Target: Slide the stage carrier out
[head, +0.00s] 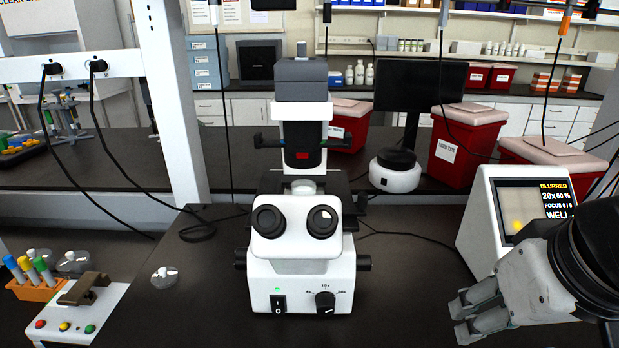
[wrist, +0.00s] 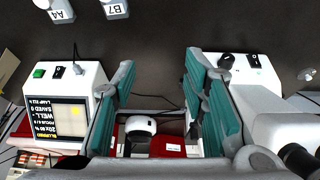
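A white and black microscope (head: 301,268) stands on the dark bench in the middle of the head view, and part of it shows at the right of the wrist view (wrist: 242,84). Its dark stage (head: 348,186) is behind the eyepieces and mostly hidden by them. I cannot make out the stage carrier as a separate part. My gripper (head: 463,314) is at the lower right, apart from the microscope and to its right. In the wrist view its teal-padded fingers (wrist: 160,80) are spread with nothing between them.
A display unit (head: 523,215) reading "BLURRED" stands at the right, near my arm. A control box (head: 72,318) with coloured buttons and a tube rack (head: 38,288) are at the left. Red bins (head: 465,150) stand behind.

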